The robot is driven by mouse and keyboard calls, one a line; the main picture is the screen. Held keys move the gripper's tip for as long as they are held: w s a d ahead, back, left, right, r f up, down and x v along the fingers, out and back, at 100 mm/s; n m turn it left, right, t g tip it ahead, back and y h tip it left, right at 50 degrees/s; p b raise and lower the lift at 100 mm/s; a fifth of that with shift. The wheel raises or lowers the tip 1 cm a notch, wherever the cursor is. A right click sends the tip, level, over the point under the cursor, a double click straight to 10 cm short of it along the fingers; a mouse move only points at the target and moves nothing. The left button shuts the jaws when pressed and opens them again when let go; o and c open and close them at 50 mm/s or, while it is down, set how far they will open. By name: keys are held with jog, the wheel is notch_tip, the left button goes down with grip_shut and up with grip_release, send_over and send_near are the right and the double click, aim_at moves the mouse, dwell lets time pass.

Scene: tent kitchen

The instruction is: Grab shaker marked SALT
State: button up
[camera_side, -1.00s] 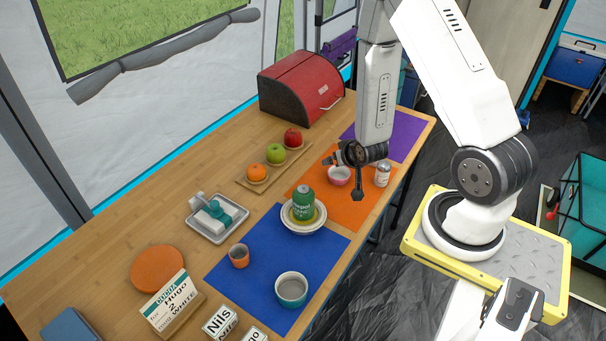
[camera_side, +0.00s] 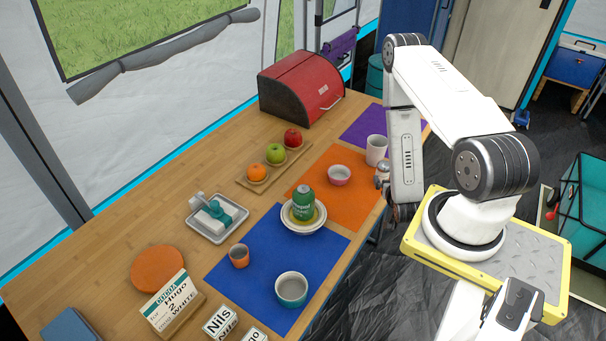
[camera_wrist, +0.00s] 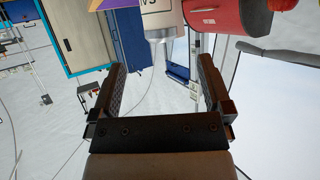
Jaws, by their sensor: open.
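A small shaker (camera_side: 381,169) with a metal top stands near the right edge of the orange mat, partly hidden by my arm in the side view. Its label cannot be read there. My gripper (camera_wrist: 160,68) is open and empty in the wrist view, with its two dark fingers wide apart. A pale, grey-capped object, seemingly the shaker (camera_wrist: 160,24), shows upside down beyond the fingers at the top; its marking is cut off. In the side view my gripper (camera_side: 396,212) is beside the table's right edge, mostly hidden by my wrist.
A green can (camera_side: 303,203) stands in a bowl farther left. The red bread box (camera_side: 301,87) is at the back.

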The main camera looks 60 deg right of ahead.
aim_at(385, 171)
jog(key=shift+d, duration=0.15)
jog(key=shift+x, duration=1.2)
jog(key=shift+w+f, duration=0.1)
jog(key=shift+x, duration=2.5)
grip_shut()
